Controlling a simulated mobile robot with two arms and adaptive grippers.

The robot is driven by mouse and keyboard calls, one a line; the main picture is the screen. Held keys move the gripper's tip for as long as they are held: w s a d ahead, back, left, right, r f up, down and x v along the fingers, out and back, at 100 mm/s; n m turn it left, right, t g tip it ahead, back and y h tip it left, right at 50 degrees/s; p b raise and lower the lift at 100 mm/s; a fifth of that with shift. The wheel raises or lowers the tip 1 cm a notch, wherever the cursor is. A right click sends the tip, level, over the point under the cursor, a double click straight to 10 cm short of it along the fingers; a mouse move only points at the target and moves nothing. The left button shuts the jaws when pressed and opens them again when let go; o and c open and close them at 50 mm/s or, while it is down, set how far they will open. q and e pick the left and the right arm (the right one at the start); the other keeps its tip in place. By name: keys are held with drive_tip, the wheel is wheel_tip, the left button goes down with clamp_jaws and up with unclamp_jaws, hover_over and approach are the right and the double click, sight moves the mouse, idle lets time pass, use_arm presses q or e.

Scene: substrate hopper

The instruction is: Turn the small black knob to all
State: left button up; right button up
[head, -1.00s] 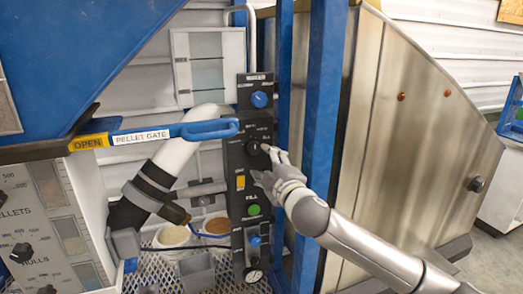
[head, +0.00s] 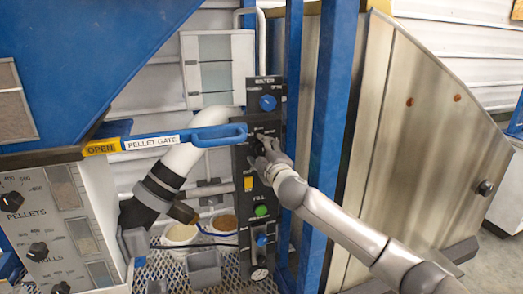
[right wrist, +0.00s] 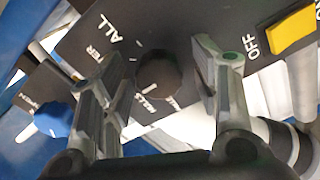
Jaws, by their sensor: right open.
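The small black knob (right wrist: 158,75) sits on a dark control panel (head: 241,200). In the right wrist view it is between the two fingers of my open right gripper (right wrist: 160,52), with a gap on each side. A white "ALL" label (right wrist: 118,28) is printed to the upper left of the knob. In the head view my right gripper (head: 262,143) is at the panel, below the blue knob (head: 267,103), and largely hides the black knob. My left gripper is not in view.
A yellow switch (right wrist: 292,31) beside "OFF" and a green button (head: 261,211) are on the same panel. The blue pellet gate handle (head: 218,134) juts out left of my gripper. A blue post (head: 334,110) stands to the right.

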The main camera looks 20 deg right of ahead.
drive_tip(key=shift+w, duration=0.1)
drive_tip(key=c, duration=1)
drive_tip(key=shift+c, duration=0.2)
drive_tip(key=shift+f+m, duration=0.1)
drive_tip(key=shift+m, duration=0.3)
drive_tip(key=m+b, duration=0.1)
drive_tip(key=m, duration=0.5)
drive_tip(key=shift+m+b, duration=0.3)
drive_tip(key=m, duration=0.3)
drive_tip(key=shift+m, duration=0.3)
drive_tip(key=m+p, duration=0.1)
drive_tip(key=m, duration=0.3)
drive_tip(key=shift+d+m, duration=0.15)
drive_tip(key=shift+m, duration=0.25)
